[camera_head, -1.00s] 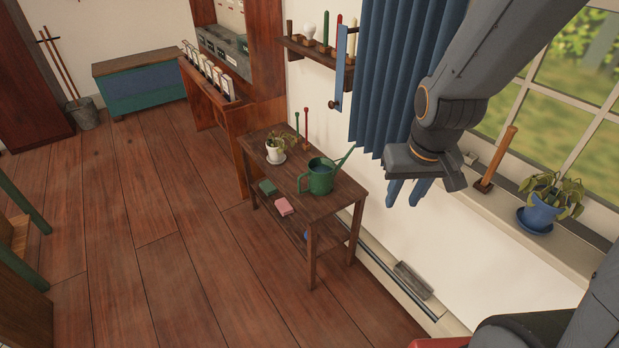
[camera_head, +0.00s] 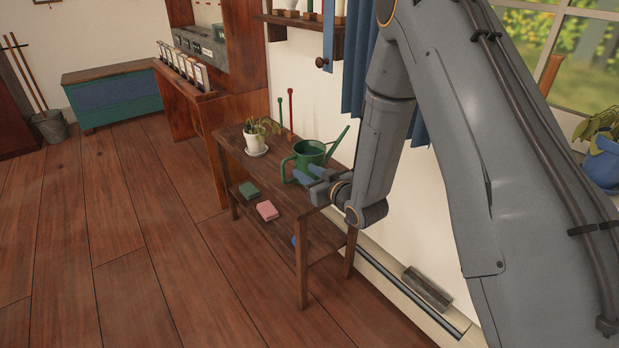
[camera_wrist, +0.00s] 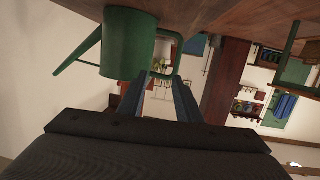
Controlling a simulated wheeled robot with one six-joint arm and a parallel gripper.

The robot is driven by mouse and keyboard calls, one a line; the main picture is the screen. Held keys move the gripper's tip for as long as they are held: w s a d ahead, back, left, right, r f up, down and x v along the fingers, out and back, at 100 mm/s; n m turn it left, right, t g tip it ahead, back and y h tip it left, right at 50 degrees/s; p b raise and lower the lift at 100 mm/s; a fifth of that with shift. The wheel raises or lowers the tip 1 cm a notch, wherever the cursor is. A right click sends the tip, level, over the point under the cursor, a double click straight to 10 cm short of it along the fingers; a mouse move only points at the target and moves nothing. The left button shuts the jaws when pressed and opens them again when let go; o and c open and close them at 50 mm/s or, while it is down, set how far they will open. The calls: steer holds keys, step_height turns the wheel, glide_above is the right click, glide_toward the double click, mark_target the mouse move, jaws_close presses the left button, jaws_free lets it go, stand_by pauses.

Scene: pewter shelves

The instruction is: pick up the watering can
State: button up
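The green watering can (camera_head: 312,155) stands upright on the wooden table (camera_head: 262,180), its spout pointing up to the right and its handle on the left. My gripper (camera_head: 306,172) is low over the table's front right part, in front of the can, and hides some of its lower body. In the wrist view the picture is upside down.
A potted plant (camera_head: 256,143) stands on the table left of the can. Red and green upright tools (camera_head: 290,112) are behind. A green block (camera_head: 249,191) and a pink block (camera_head: 267,210) lie on the lower shelf. The floor left of the table is clear.

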mark_target(284, 173)
steer(key=a+f+b, duration=0.1)
steer(key=a+f+y+b, duration=0.1)
steer(key=f, duration=0.1)
steer(key=a+f+t+y+b, duration=0.1)
steer(key=shift+w+f+n, duration=0.15)
steer(key=shift+w+n, duration=0.1)
steer(key=shift+n, duration=0.05)
steer(key=shift+y, duration=0.4)
steer(key=shift+b+x, duration=0.5)
steer(key=shift+x, duration=3.3)
steer(key=shift+s+a, duration=0.1)
jaws_close()
steer(key=shift+r, duration=0.3)
